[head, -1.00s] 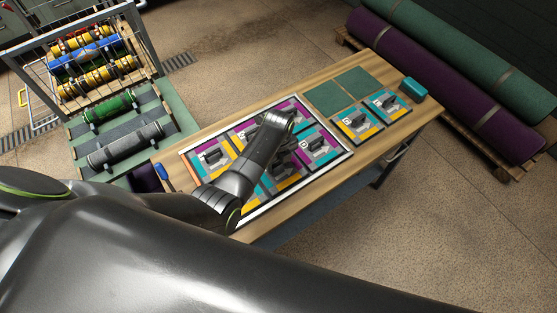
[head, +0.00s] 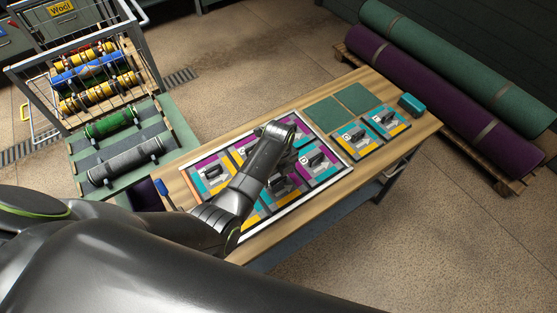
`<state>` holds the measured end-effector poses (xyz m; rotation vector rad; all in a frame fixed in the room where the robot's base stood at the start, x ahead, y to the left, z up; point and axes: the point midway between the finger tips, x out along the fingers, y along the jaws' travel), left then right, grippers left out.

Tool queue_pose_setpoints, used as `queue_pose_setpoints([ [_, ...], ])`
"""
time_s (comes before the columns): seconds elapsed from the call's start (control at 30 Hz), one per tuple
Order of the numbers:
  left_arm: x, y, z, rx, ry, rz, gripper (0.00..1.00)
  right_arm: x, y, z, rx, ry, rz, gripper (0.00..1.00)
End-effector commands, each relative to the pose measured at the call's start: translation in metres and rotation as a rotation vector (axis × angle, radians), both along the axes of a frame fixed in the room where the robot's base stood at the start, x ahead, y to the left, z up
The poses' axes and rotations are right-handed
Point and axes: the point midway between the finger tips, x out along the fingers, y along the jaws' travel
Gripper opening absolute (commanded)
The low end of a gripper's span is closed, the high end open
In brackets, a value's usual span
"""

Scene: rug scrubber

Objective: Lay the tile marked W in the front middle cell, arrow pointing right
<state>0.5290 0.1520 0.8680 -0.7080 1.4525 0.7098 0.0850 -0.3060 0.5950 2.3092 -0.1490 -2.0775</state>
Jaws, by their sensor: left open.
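A framed tray (head: 341,172) on the wooden table holds colourful tiles with dark handles and pale arrows. Tiles show at its left (head: 211,177) and right (head: 320,163); the middle is partly hidden by my left arm. Two more tiles, a nearer one (head: 356,139) and a farther one (head: 386,121), lie outside the tray on the right. The letters are too small to read, so I cannot tell which tile is W. My left gripper (head: 282,180) is open over the middle of the tray, mostly hidden behind my arm. My right gripper is not in view.
Two bare green squares (head: 325,114) lie behind the loose tiles. A teal block (head: 411,105) sits at the table's right end. A rack with rolls (head: 126,158) stands at the left. Purple and green rolled rugs (head: 430,90) lie on a pallet behind the table.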

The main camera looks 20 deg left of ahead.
Motion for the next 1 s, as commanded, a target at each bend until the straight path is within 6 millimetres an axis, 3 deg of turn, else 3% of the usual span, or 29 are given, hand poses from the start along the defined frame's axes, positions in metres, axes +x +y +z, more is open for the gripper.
queue_pose_setpoints([
  [0.5, 0.001, -0.001, 0.087, -0.001, -0.003, -0.001, 0.78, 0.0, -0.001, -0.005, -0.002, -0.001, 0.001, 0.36],
  [0.7, 0.0, -0.001, 0.099, -0.001, -0.002, -0.001, 0.78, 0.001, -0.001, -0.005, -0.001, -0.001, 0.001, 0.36],
  [1.0, 0.0, 0.0, 0.1, 0.0, 0.0, -0.001, 0.78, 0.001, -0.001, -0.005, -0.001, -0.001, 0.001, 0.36],
])
